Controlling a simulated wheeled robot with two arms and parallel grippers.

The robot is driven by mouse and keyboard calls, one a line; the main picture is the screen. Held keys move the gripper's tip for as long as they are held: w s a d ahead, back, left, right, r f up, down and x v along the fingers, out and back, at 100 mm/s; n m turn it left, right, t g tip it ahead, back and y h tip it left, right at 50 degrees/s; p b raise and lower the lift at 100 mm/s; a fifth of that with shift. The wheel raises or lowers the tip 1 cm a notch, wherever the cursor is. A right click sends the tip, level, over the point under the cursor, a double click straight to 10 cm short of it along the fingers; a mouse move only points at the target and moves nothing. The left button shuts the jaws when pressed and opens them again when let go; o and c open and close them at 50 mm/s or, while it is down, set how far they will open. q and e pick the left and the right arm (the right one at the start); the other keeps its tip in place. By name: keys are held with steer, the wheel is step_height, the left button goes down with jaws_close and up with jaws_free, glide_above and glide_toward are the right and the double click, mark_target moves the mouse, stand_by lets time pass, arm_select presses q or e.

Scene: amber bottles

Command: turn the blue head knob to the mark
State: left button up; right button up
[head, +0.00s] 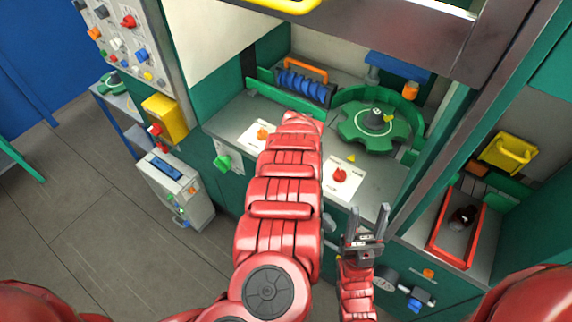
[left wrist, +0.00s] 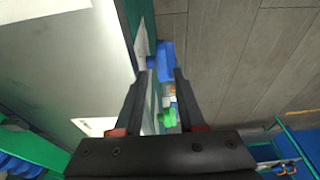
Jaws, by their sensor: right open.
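In the left wrist view a blue knob (left wrist: 165,58) shows just beyond and between the fingertips of my left gripper (left wrist: 162,74), which is open; I cannot tell whether they touch it. A green knob (left wrist: 168,116) is below it there and also shows on the bench front in the head view (head: 221,162). In the head view my left arm hides its own gripper and the blue knob. The mark cannot be made out. My right gripper (head: 367,210) is open and empty, pointing up in front of the bench's front edge.
On the bench are a red knob (head: 340,175) and an orange knob (head: 262,134) on white plates, a green star wheel (head: 362,135) and blue discs (head: 302,88). A red tray (head: 437,250) holds a dark bottle (head: 463,217).

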arm_select(q)
steer(key=p+v, duration=0.1)
steer(key=v, duration=0.8)
steer(key=shift+r+p, duration=0.35)
steer(key=shift+p, duration=0.05)
steer(key=shift+s, duration=0.15)
